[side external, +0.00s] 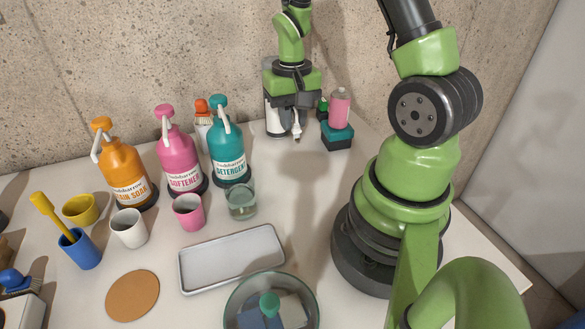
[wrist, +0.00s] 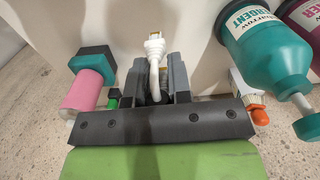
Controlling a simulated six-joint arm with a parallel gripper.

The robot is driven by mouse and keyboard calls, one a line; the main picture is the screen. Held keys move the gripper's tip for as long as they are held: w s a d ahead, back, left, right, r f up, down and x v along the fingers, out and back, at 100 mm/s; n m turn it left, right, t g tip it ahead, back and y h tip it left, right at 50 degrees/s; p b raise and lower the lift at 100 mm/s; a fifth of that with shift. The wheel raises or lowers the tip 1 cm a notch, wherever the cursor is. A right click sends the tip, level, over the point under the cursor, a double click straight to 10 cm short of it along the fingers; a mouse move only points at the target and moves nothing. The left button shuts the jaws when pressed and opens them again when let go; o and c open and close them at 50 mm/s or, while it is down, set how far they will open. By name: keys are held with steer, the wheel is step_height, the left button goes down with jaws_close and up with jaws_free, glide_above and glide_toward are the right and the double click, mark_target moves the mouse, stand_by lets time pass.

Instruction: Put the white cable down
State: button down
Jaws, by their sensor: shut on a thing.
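The white cable (side external: 297,131) hangs below my gripper (side external: 293,118) at the back of the table in the side external view. In the wrist view the white cable (wrist: 154,62) shows as a curved white cord with a plug end, pinched between the dark fingers of my gripper (wrist: 157,80). My gripper is shut on the cable. The plug points away from the gripper, toward the bare table. The part of the cable behind the fingers is hidden. I cannot tell whether the plug touches the table.
A pink bottle (side external: 340,107), a teal block (side external: 338,137) and a small green item (side external: 323,109) stand close right of the gripper. Left are teal detergent (side external: 229,150), pink softener (side external: 181,160) and orange soap (side external: 125,170) bottles. A grey tray (side external: 186,277) lies in front.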

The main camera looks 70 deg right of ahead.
mark_target(293, 171)
step_height(293, 171, down, 10)
steer(key=shift+r, duration=0.1)
stand_by(0.4)
steer(key=c, duration=1.1)
jaws_free()
steer(key=shift+o, duration=0.2)
step_height(293, 171, up, 12)
steer(key=shift+w+r, duration=0.1)
steer(key=shift+w, duration=0.05)
steer(key=s+a+r+n+t+y, duration=0.1)
steer(key=s+a+r+n+t, duration=0.1)
steer(key=a+r, duration=0.5)
steer(key=s+a+r+n+t, duration=0.3)
steer(key=s+a+r+t, duration=0.2)
steer(key=a+r, duration=0.3)
step_height(293, 171, up, 2)
steer(key=shift+s+a+r+y, duration=0.15)
steer(key=shift+s+y, duration=0.25)
steer(key=shift+s, duration=0.25)
